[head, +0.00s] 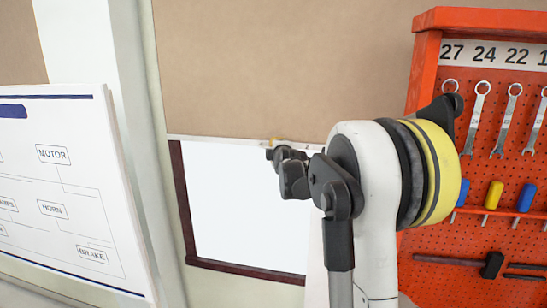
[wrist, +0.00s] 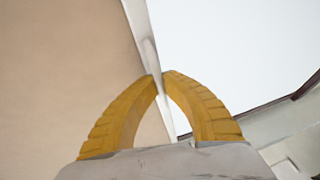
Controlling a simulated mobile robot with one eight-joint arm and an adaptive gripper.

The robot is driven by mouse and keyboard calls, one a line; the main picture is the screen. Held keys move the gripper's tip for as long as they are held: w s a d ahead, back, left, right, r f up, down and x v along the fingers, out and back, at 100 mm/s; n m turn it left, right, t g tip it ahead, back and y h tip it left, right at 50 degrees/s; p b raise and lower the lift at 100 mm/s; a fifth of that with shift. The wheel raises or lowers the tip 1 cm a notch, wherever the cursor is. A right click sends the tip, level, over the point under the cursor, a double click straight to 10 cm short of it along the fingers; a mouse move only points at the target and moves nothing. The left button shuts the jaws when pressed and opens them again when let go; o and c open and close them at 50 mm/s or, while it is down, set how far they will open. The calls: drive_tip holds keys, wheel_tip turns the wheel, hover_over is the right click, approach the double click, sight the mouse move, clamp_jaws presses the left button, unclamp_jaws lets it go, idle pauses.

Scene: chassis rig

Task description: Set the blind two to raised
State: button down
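A tan blind (head: 270,70) hangs over the upper part of a window, with its pale bottom rail (head: 215,138) partway down. Bright white window (head: 235,210) shows below the rail. My gripper (head: 275,143) is at this rail, partly hidden behind my arm. In the wrist view, the yellow fingers of my gripper (wrist: 160,76) close around the thin rail (wrist: 143,35), with their tips on either side of it. Tan blind cloth (wrist: 60,70) lies left of the rail there. Another tan blind (head: 18,45) is cut off at the far left. No blind number is readable.
A white wiring chart (head: 70,190) with labels such as MOTOR and HORN stands at the left. An orange tool board (head: 500,180) with wrenches and screwdrivers is at the right. A pale post (head: 105,70) separates the two blinds. A dark frame (head: 240,268) edges the window.

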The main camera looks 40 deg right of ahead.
drive_tip(key=shift+w+r, duration=0.1)
drive_tip(key=shift+r, duration=0.8)
drive_tip(key=c, duration=1.6)
unclamp_jaws()
drive_tip(key=shift+r, duration=0.1)
drive_tip(key=shift+o, duration=0.2)
drive_tip(key=v, duration=1.2)
drive_tip(key=shift+a, duration=0.1)
